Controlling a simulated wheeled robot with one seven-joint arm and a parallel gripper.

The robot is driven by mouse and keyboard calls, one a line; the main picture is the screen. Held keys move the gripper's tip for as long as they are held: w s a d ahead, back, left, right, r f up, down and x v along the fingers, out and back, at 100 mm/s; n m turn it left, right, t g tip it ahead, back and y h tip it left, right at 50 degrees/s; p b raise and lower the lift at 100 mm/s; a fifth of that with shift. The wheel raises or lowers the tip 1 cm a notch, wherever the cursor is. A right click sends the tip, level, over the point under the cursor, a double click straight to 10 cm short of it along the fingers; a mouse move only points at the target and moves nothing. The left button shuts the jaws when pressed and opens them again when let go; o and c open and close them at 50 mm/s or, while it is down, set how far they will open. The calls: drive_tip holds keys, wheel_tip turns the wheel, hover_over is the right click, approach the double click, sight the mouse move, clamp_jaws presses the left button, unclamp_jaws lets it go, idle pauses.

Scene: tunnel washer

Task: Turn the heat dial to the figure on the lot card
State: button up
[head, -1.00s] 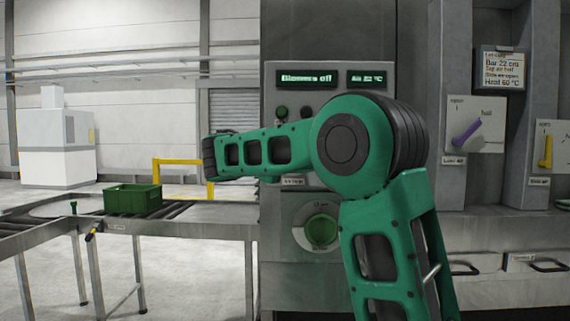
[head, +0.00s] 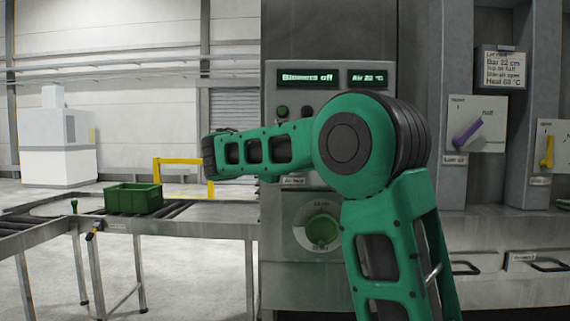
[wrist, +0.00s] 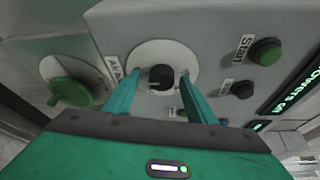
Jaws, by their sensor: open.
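The heat dial is a small black knob (wrist: 160,76) on a white round plate, beside a partly covered "Air h…" label, in the wrist view. My gripper (wrist: 157,78) is open, its two teal fingers on either side of the knob; I cannot tell whether they touch it. In the head view my arm hides the dial and the gripper; only the "Air heat" label (head: 292,181) shows. The lot card (head: 500,70) hangs at the upper right and reads "Heat 60 °C" on its last line. The small display (head: 368,78) reads "Air 22 °C".
A green knob (head: 321,230) sits below the dial; it also shows in the wrist view (wrist: 72,92). Purple (head: 467,131) and yellow (head: 547,152) levers stand right. A green crate (head: 133,198) rests on rollers.

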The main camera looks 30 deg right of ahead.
drive_tip(key=f+v, duration=0.1)
drive_tip(key=v, duration=0.9)
drive_tip(key=shift+a+r, duration=0.3)
drive_tip(key=shift+r, duration=0.1)
drive_tip(key=s+d+f+n+g+y, duration=0.3)
drive_tip(key=s+d+f+n, duration=0.3)
drive_tip(key=s+f, duration=0.3)
drive_tip(key=s+d+f+n+g+y, duration=0.25)
drive_tip(key=s+d+f+n, duration=0.35)
drive_tip(key=f, duration=0.6)
drive_tip(key=s+a+f+n+g+y, duration=0.1)
drive_tip(key=s+a+f+n+y, duration=0.2)
drive_tip(key=s, duration=0.5)
drive_tip(key=s+a+f+n+g+y, duration=0.1)
drive_tip(key=s+a+f+n, duration=0.3)
drive_tip(key=s+f, duration=0.4)
drive_tip(key=s+a+f+n+g+y, duration=0.2)
drive_tip(key=s+a+f+n+y, duration=0.2)
drive_tip(key=s, duration=0.6)
drive_tip(key=shift+f+n+y, duration=0.35)
drive_tip(key=shift+f+n, duration=0.3)
drive_tip(key=shift+n, duration=0.35)
drive_tip(key=shift+s+a, duration=0.1)
